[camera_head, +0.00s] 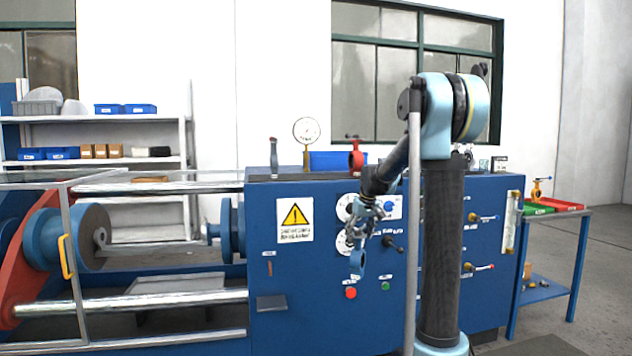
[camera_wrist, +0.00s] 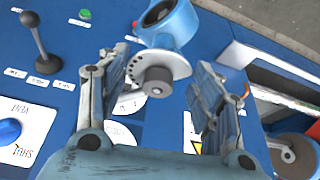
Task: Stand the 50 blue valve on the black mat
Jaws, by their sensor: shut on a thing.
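My gripper (camera_head: 366,222) hangs in front of the blue machine. It is shut on the blue valve (camera_head: 357,262), which hangs below it, clear of any surface. In the wrist view the valve (camera_wrist: 172,25) has a round ring body and a grey notched plate with a dark stub. The plate end lies between the two fingers of my gripper (camera_wrist: 160,85), and the ring points away from the palm. The size marking on the valve cannot be read.
The blue machine (camera_head: 285,270) carries knobs and levers close behind my gripper. A red valve (camera_head: 356,155), a blue bin (camera_head: 327,161) and a gauge (camera_head: 306,131) stand on its top.

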